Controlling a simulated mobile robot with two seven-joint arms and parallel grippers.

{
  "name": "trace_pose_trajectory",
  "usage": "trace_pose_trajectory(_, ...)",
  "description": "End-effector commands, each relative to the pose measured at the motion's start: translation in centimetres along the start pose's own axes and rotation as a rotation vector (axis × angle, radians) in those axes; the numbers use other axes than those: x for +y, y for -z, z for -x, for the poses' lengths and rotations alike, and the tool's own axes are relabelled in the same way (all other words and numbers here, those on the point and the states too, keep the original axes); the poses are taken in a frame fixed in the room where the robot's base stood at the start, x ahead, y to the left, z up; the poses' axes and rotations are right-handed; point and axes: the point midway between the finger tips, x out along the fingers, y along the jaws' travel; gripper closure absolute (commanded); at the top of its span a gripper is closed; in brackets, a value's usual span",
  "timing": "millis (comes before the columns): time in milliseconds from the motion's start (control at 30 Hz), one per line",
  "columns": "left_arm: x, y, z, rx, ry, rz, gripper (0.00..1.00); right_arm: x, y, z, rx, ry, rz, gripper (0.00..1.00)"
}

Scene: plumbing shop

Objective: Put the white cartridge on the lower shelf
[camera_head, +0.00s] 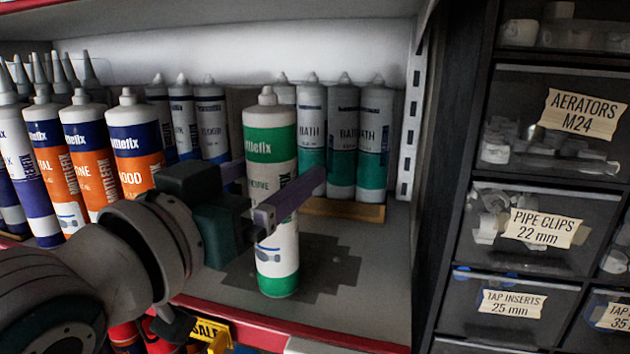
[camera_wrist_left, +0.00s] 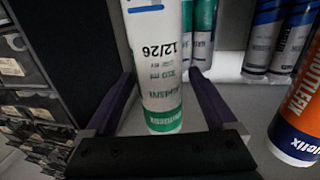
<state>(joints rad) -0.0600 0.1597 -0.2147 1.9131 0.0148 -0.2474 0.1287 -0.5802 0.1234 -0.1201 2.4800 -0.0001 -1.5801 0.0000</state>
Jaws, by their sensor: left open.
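The white cartridge (camera_head: 270,150) has green bands and a pale nozzle cap. It stands upright on the grey shelf (camera_head: 370,285), near its front edge. My left gripper (camera_head: 282,192) is open, with its fingers on either side of the cartridge at mid-height. In the left wrist view the cartridge (camera_wrist_left: 158,70) shows between the two open fingers (camera_wrist_left: 165,95); whether either finger touches it I cannot tell. The cartridge's middle is partly hidden by a finger in the head view. My right gripper is not in view.
Several orange and blue cartridges (camera_head: 85,150) stand to the left. Several grey and green cartridges (camera_head: 343,140) stand behind on the right. A dark drawer cabinet (camera_head: 450,190) is at the right. Shelf space right of the cartridge is clear.

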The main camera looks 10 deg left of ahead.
Motion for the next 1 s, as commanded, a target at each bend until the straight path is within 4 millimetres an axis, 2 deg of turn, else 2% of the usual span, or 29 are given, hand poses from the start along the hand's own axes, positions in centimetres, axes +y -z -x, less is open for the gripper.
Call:
trace_pose_trajectory(167, 0.0, -0.2, 2.4, -0.003, 0.000, 0.001, 0.10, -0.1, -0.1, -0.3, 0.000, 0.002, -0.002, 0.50)
trace_pose_trajectory(500, 0.0, -0.2, 9.2, -0.003, -0.001, 0.000, 0.10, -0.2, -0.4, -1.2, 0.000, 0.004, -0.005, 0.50)
trace_pose_trajectory(767, 0.0, -0.2, 11.7, -0.006, 0.001, 0.000, 0.10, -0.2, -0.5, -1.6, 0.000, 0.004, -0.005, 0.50)
trace_pose_trajectory(867, -0.2, -1.3, 12.0, -0.070, 0.014, -0.001, 0.10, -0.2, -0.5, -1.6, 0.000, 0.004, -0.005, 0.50)
trace_pose_trajectory(967, -0.5, -4.7, 12.6, -0.250, 0.043, -0.003, 0.10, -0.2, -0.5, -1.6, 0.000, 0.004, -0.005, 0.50)
trace_pose_trajectory(1000, -0.6, -6.5, 13.2, -0.348, 0.055, -0.004, 0.10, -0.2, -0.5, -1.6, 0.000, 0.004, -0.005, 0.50)
